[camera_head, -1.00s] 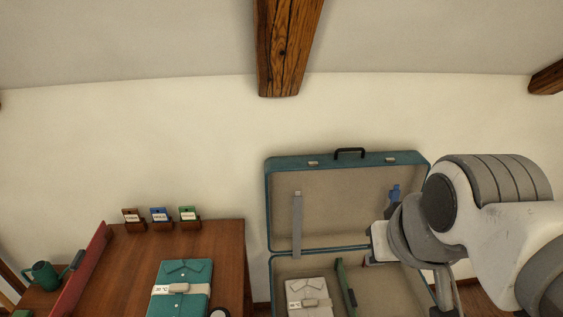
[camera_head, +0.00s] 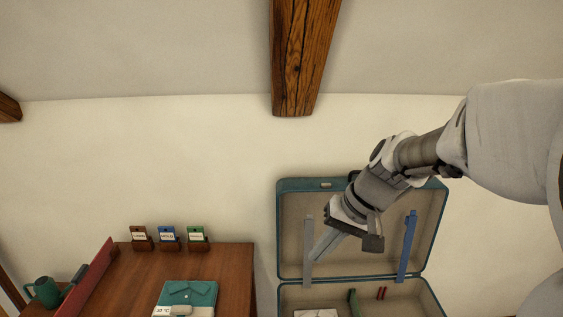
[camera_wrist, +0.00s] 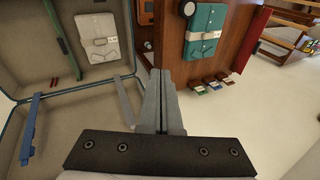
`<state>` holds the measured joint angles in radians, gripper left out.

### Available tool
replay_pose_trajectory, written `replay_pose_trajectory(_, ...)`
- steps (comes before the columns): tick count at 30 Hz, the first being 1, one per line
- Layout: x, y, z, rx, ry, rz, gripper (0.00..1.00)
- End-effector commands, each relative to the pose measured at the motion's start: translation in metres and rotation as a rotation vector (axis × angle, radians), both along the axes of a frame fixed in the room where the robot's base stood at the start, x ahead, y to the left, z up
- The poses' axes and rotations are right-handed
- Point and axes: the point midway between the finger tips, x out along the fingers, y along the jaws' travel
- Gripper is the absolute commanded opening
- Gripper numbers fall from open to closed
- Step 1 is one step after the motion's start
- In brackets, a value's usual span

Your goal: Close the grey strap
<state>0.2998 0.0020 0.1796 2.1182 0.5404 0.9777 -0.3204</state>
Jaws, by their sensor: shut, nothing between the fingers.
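The grey strap (camera_head: 308,245) hangs upright on the left part of the raised lid of the open teal suitcase (camera_head: 283,225). In the wrist view the grey strap (camera_wrist: 124,100) lies just left of my fingers. My gripper (camera_head: 317,256) is shut and empty, its fingertips in front of the lid beside the strap's lower part. It also shows in the wrist view (camera_wrist: 158,74). I cannot tell whether the fingers touch the strap. The blue strap (camera_head: 407,246) hangs on the right side of the lid.
A folded light shirt (camera_wrist: 101,42), a green item (camera_head: 353,302) and red sticks (camera_head: 381,293) lie in the suitcase base. The wooden table (camera_head: 235,270) on the left holds a folded teal shirt (camera_head: 188,291), several labelled card holders (camera_head: 168,238) and a red divider (camera_head: 88,277).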

Motion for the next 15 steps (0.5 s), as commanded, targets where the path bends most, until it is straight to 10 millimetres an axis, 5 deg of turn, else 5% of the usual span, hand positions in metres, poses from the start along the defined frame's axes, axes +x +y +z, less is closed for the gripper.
replay_pose_trajectory(15, 0.132, -0.018, -0.125, 0.509, 0.026, -0.123, 0.0)
